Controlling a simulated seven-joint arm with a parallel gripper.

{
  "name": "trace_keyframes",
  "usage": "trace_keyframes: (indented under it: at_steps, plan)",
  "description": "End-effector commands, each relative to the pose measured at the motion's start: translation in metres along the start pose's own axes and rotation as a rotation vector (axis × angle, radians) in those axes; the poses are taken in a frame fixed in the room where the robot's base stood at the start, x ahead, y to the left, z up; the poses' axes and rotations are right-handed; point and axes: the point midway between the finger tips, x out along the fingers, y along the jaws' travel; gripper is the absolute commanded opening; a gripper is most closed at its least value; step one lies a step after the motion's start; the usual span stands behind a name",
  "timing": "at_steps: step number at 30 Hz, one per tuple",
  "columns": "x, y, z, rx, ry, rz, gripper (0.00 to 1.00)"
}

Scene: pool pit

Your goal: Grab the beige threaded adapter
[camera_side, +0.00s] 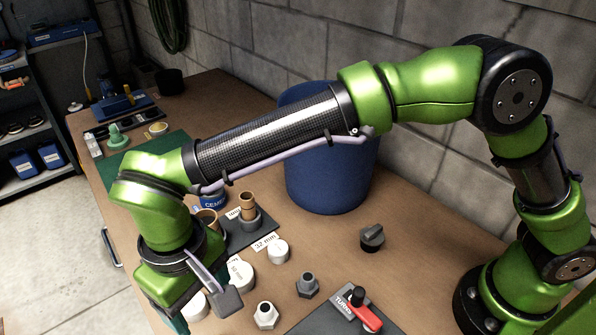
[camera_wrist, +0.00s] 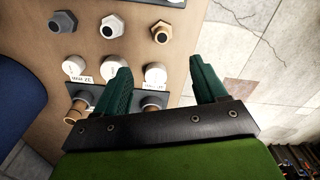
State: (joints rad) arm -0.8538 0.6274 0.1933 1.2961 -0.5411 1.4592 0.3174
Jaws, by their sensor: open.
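The beige threaded adapter (camera_wrist: 160,32) has a hex collar and a dark bore. It stands on the brown bench near its edge, the rightmost of three hex fittings in the wrist view. I cannot make it out in the side view. My gripper (camera_wrist: 160,64) is open, with its green fingers spread and nothing held between them. In the wrist view the adapter lies beyond the fingertips, roughly in line with the gap and apart from both. In the side view only part of a finger shows at the bottom edge, below my wrist.
A white hex fitting (camera_wrist: 112,26) and a grey one (camera_wrist: 62,21) stand left of the adapter. Round white caps, including one (camera_wrist: 155,73) by the fingers, and tan tubes (camera_side: 248,207) on a dark board are close by. A blue barrel (camera_side: 330,170) and red-handled valve (camera_side: 364,315) stand farther off.

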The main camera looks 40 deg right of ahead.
Motion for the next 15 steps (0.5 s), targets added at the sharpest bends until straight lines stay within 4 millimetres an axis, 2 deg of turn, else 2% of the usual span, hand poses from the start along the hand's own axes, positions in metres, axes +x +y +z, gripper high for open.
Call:
trace_keyframes:
  at_steps: [3, 9, 15]
  plan:
    - [0.029, 0.001, 0.001, 0.0, -0.005, 0.003, 0.71]
    - [0.069, 0.0, 0.0, 0.0, -0.002, 0.001, 0.71]
    - [0.087, 0.0, 0.0, 0.0, 0.0, -0.001, 0.71]
